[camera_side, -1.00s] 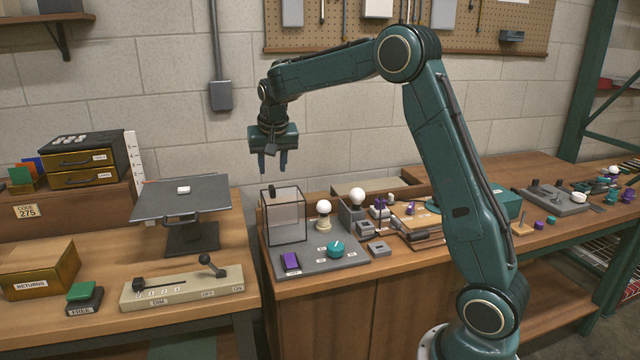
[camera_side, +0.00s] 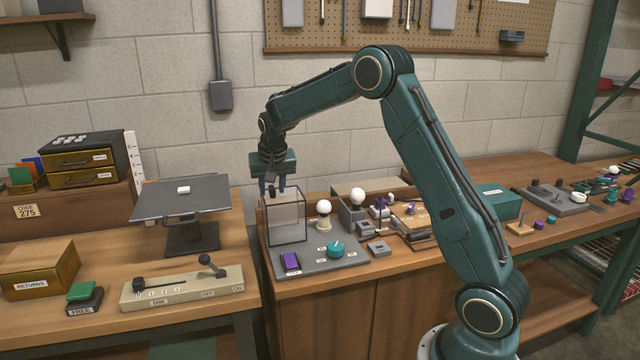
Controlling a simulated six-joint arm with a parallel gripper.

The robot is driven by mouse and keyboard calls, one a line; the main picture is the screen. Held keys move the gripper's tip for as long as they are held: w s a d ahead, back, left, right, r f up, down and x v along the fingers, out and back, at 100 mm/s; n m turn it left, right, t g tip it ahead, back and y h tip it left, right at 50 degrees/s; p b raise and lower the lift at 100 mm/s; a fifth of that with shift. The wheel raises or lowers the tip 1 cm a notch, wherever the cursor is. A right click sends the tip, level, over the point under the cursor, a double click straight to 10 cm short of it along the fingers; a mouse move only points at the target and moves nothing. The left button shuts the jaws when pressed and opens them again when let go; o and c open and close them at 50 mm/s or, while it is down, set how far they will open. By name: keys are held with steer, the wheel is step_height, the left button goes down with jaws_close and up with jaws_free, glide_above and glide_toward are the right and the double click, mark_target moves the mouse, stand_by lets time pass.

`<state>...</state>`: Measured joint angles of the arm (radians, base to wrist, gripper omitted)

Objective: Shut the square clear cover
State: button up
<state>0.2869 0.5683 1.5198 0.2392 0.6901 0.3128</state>
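The square clear cover (camera_side: 287,218) is a see-through, dark-edged box shape at the left end of the grey panel (camera_side: 325,262). It stands up from the panel, and I cannot tell how it is hinged. A small dark knob (camera_side: 272,191) sits at its top left. My gripper (camera_side: 272,188) points straight down at this knob. Its two fingers are apart, one on each side of the knob, and I see no clear grip on it. The fingers partly hide the knob.
A purple button (camera_side: 291,262) and a teal dial (camera_side: 336,249) are on the panel in front of the cover. A white bulb (camera_side: 323,207) stands close to its right. A dark tilted tray (camera_side: 180,198) stands to the left.

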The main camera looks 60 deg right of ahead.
jaws_close()
steer(key=s+d, duration=0.9)
steer(key=shift+s+d, duration=0.1)
steer(key=shift+o, duration=0.2)
jaws_free()
steer(key=shift+s, duration=0.1)
steer(key=shift+o, duration=0.3)
steer(key=shift+r, duration=0.1)
